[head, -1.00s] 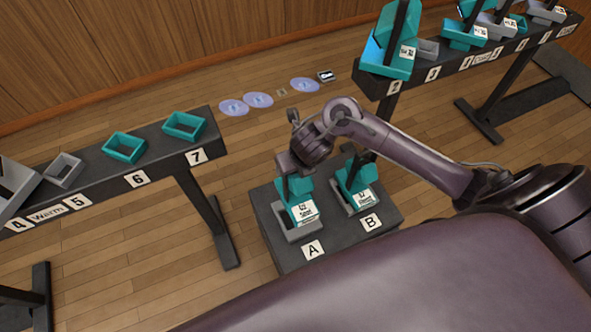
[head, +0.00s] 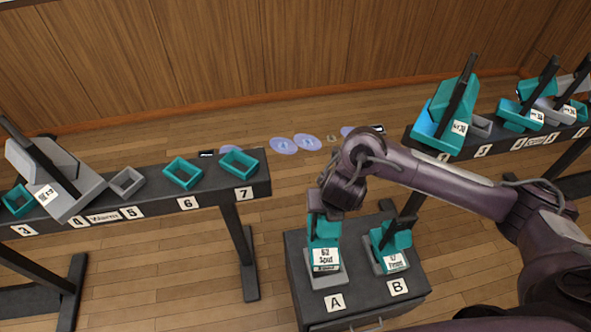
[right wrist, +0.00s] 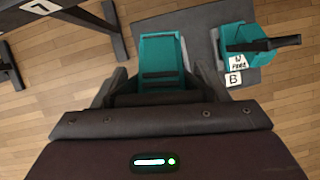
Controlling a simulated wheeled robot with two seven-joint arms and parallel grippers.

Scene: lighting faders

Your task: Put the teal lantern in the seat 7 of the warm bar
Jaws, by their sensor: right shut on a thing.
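A teal lantern (head: 323,232) with a white label card stands upright over the grey seat (head: 327,281) at A on the dark cabinet. My right gripper (head: 326,206) is shut on its upper part from above. The lantern (right wrist: 163,60) also shows between the fingers in the right wrist view. Whether its base is clear of the seat I cannot tell. Seat 7, a teal open frame (head: 239,162), is empty at the right end of the warm bar (head: 264,187). My left gripper is not in view.
A second teal lantern (head: 391,240) stands at B, close beside the held one. Seat 6 (head: 183,173) is empty; a large grey lamp (head: 60,175) sits further left on the bar. Another bar with several lamps stands at the right. Purple discs (head: 283,145) lie on the floor behind.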

